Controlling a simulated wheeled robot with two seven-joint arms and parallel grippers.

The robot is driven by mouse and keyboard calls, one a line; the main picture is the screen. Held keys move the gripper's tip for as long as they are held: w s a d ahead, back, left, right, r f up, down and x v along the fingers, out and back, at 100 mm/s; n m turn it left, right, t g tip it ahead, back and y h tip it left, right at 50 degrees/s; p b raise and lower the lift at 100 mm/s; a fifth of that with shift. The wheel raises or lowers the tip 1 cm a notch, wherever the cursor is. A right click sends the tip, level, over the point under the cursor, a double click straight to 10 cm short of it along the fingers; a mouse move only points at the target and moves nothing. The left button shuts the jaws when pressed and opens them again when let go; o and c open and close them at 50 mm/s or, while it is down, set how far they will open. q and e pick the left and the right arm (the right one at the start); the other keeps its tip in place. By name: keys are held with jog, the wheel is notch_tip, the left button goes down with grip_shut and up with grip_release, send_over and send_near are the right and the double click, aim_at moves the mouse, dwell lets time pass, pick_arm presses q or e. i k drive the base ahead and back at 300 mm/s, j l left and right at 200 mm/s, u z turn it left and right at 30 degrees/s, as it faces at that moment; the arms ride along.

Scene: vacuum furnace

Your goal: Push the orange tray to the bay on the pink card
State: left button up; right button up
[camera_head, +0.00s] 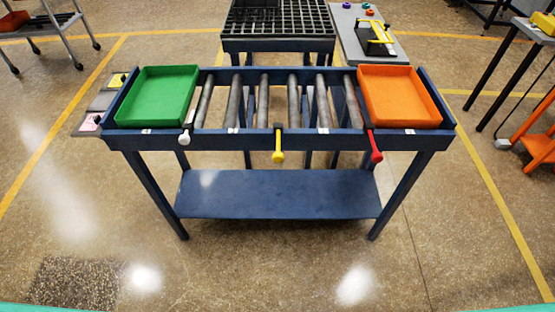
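The orange tray (402,96) sits at the right end of a blue roller table (278,141), on the rollers. It is empty. A pink card (89,123) lies on a grey side plate beyond the table's left end, near the front corner. A yellow card (117,80) lies behind it on a similar plate. What is printed on the cards is too small to read. Neither of my grippers is in view.
An empty green tray (157,96) sits at the table's left end. Bare rollers (264,100) lie between the trays. White (184,139), yellow (278,156) and red (376,155) handles stick out at the front. A black grid table (277,18) stands behind. The floor in front is clear.

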aim_at(395, 98)
jog(key=u, duration=1.3)
jog(key=z, duration=2.15)
jog(key=i+j+z, duration=0.6)
jog(key=l, duration=0.1)
